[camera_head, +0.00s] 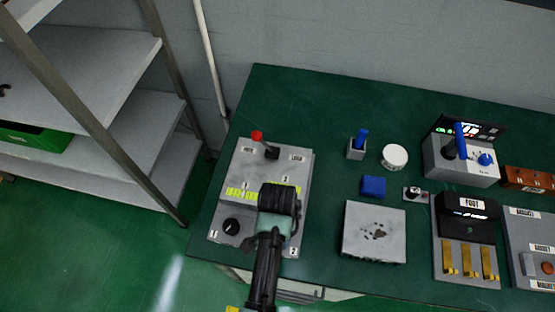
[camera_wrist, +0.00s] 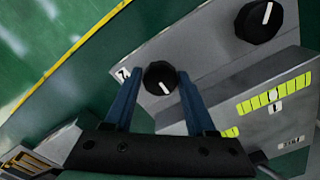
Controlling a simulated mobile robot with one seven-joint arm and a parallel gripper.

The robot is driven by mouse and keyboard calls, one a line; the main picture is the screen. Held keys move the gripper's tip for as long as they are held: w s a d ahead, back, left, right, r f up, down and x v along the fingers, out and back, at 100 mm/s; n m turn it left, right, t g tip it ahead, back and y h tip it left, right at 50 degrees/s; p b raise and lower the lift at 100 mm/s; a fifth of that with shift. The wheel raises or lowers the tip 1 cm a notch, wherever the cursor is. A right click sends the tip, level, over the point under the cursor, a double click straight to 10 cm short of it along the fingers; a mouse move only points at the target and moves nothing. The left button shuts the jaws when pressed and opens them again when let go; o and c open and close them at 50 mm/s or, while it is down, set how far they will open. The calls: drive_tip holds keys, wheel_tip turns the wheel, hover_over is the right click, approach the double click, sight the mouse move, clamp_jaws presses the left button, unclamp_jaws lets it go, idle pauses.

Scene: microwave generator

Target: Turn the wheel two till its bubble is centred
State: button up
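Wheel two (camera_wrist: 160,77) is a small black knob with a white pointer line, beside a label that looks like "2", on a grey panel (camera_head: 240,170). In the wrist view my open gripper (camera_wrist: 158,85) has its two blue fingers on either side of it, with a gap showing at each side. In the head view my gripper and arm hide wheel two. The yellow-green bubble level (camera_wrist: 230,133) nearest my gripper is mostly hidden, and I cannot see its bubble.
Wheel one (camera_head: 231,226) is a like black knob; its level (camera_wrist: 275,97) shows a pale bubble near the middle. A red-topped lever (camera_head: 257,137) stands at the panel's back. A grey block (camera_head: 374,232) and other devices lie to the right. A shelf rack (camera_head: 110,110) stands left.

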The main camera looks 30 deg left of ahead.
clamp_jaws()
drive_tip(key=shift+r+n, duration=0.1)
drive_tip(key=shift+n, duration=0.3)
drive_tip(key=shift+n+p, duration=0.9)
drive_tip(key=n+p, duration=0.2)
drive_tip(key=n, duration=0.2)
drive_tip(key=shift+n, duration=0.3)
drive_tip(key=n+p, duration=0.1)
drive_tip(key=n, duration=0.3)
drive_tip(key=shift+w, duration=0.1)
drive_tip(key=shift+n+p, duration=0.6)
drive_tip(key=shift+n, duration=1.2)
